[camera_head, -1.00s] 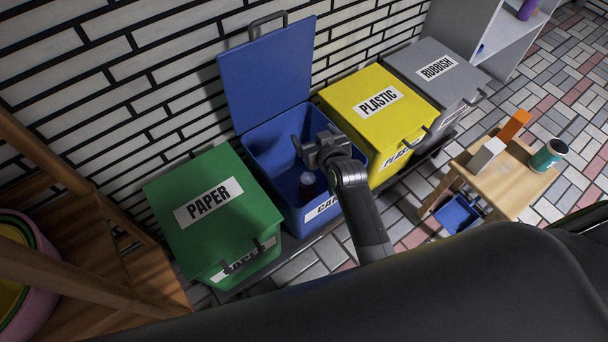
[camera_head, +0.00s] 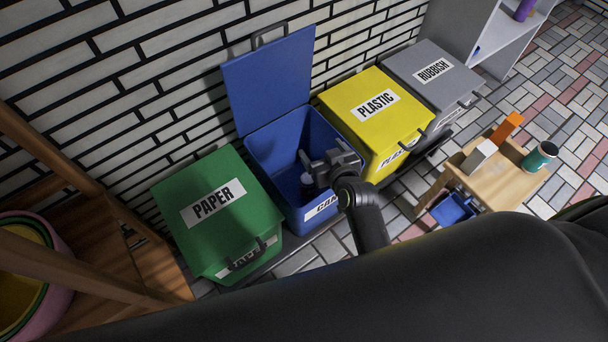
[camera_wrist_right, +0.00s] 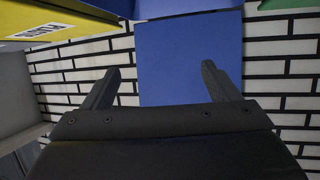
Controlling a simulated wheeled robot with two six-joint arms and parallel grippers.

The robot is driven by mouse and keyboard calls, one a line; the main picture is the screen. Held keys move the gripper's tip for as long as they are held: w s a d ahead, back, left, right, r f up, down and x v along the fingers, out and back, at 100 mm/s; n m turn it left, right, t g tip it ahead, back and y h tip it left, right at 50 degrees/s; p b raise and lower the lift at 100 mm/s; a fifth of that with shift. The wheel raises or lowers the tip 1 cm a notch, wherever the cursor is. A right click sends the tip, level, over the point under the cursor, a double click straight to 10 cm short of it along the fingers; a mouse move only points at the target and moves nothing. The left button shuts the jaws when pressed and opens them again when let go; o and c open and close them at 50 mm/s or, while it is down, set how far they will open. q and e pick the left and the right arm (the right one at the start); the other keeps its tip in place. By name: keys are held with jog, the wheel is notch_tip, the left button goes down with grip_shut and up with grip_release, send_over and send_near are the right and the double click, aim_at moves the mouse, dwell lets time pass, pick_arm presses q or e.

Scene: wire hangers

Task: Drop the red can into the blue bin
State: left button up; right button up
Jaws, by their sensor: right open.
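The blue bin (camera_head: 258,160) stands against the brick wall with its lid (camera_head: 268,80) raised. My right gripper (camera_head: 312,163) is over the right part of the bin's opening. In the right wrist view my right gripper (camera_wrist_right: 160,80) has its fingers wide apart with nothing between them. The blue lid (camera_wrist_right: 188,60) shows behind the fingers there. My left gripper is not in view.
A green PAPER bin (camera_head: 215,205) stands left of the blue bin. A yellow PLASTIC bin (camera_head: 362,98) and a grey RUBBISH bin (camera_head: 425,72) stand to its right, lids closed. A small wooden table (camera_head: 492,182) with several objects is at the right. A wooden shelf (camera_head: 90,185) is at the left.

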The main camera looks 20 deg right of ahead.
pick_arm(q)
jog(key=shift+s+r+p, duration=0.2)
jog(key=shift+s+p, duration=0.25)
jog(key=shift+p, duration=0.15)
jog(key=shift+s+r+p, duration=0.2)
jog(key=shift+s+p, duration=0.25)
jog(key=shift+p, duration=0.1)
pick_arm(e)
jog(key=v, duration=0.6)
jog(key=shift+s, duration=0.3)
jog(key=shift+r, duration=0.1)
